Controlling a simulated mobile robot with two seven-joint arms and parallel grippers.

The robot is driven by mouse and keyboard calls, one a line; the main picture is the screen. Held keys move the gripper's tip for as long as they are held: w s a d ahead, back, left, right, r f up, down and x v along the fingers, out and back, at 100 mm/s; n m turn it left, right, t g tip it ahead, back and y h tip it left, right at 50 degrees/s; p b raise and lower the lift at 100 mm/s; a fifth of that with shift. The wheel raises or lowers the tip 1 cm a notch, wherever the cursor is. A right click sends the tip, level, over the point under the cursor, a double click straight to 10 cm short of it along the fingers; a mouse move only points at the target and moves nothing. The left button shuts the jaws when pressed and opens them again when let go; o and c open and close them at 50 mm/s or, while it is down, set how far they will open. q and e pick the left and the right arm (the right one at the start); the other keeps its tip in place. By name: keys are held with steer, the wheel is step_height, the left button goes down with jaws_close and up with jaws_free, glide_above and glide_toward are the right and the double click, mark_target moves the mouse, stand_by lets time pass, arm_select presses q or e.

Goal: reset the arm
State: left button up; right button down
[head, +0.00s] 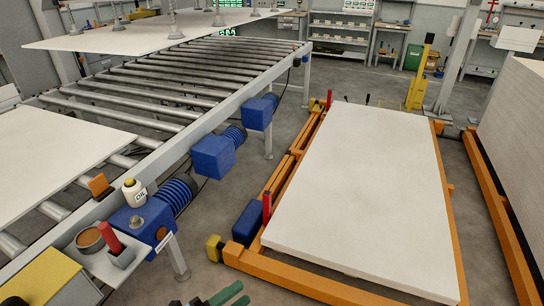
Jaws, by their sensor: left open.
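My left gripper (236,296) shows at the bottom edge, left of centre, with two dark green fingers a little apart. It is open, and nothing shows between the fingers. The rest of it is cut off by the frame edge. It is in front of the roller conveyor's near end and the orange lift frame, apart from both as far as I can see. My right gripper is not in view.
A roller conveyor (187,74) with blue motors (212,157) runs along the left. Suction cups (176,33) are at a white panel (130,38) above it. An orange frame (300,281) bears a white board (365,190). Grey floor (215,215) lies between them.

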arm_select(q)
steer(key=s+a+f+n+g+y+p, duration=0.1)
steer(key=s+a+f+n+y, duration=0.3)
steer(key=s+n, duration=0.3)
steer(key=s+a+f+n+g+y+p, duration=0.1)
steer(key=s+a+f+n+y, duration=0.3)
steer(key=s+n, duration=0.4)
steer(key=s+a+f+n+g+y+p, duration=0.1)
steer(key=s+a+f+n+y, duration=0.3)
steer(key=s+n, duration=0.4)
step_height(320, 180, down, 2)
steer(key=shift+a+f+n+y, duration=0.25)
steer(key=shift+n+y, duration=0.35)
steer(key=shift+n, duration=0.6)
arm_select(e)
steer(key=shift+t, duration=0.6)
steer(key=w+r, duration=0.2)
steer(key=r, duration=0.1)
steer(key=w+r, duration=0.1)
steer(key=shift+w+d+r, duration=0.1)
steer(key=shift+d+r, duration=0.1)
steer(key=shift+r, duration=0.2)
